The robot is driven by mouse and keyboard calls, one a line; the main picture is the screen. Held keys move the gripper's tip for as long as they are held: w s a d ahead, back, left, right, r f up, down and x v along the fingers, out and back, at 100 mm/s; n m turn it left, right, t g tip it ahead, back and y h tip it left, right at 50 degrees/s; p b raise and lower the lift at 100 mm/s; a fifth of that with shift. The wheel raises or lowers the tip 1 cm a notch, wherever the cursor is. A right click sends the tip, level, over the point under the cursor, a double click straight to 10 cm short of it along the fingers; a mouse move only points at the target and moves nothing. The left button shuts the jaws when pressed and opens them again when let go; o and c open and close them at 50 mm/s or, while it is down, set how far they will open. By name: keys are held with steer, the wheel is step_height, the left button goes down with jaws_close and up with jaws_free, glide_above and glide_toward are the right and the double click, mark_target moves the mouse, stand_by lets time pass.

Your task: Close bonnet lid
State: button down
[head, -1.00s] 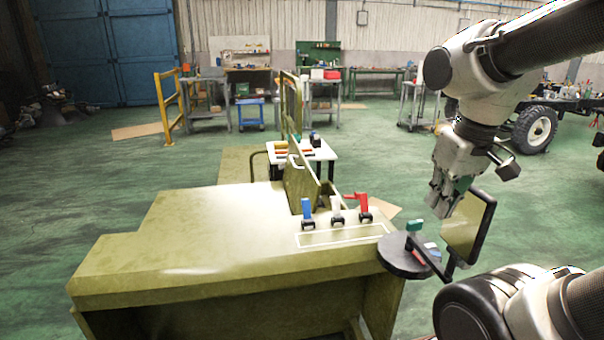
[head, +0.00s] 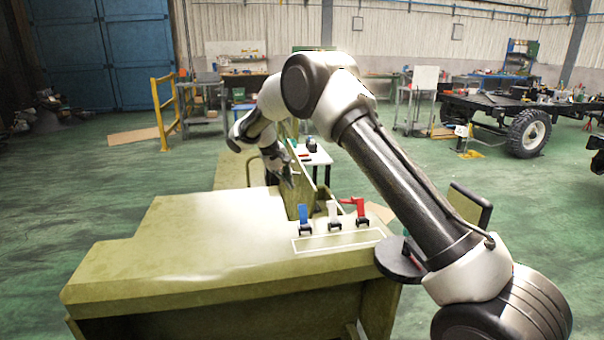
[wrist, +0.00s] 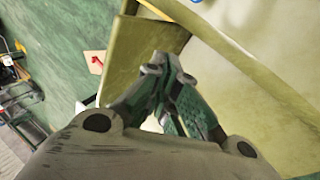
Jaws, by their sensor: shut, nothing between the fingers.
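An olive-green bonnet body (head: 200,240) with a broad, mostly flat top fills the lower part of the head view. A raised olive panel, which looks like the bonnet lid (head: 299,201), stands steeply at its far right side, partly hidden by my arm. My gripper (head: 288,183) is low at this panel's left side, pointing down. In the wrist view my gripper (wrist: 164,66) is shut and empty, with its tips in front of an olive panel (wrist: 134,55). I cannot tell whether they touch it.
Blue (head: 304,219), white (head: 333,216) and red (head: 361,210) levers stand on the bonnet's near right. A dark round plate (head: 395,262) and an olive mirror-like panel (head: 468,205) are beside my arm. A small white table (head: 318,158) stands behind. Green floor is open to the left.

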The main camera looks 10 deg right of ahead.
steer(key=w+r+m+t, duration=0.2)
steer(key=w+r+m, duration=0.1)
steer(key=w+r, duration=0.4)
glide_toward(306, 178)
step_height(306, 178, down, 4)
steer(key=w+a, duration=0.1)
steer(key=a, duration=0.1)
steer(key=shift+w+d+f+m+h, duration=0.1)
steer(key=shift+d+f+m+h, duration=0.1)
steer(key=shift+d, duration=0.75)
steer(key=shift+w+d+f+m+h, duration=0.1)
steer(key=shift+d+f, duration=0.05)
steer(key=shift+d, duration=0.75)
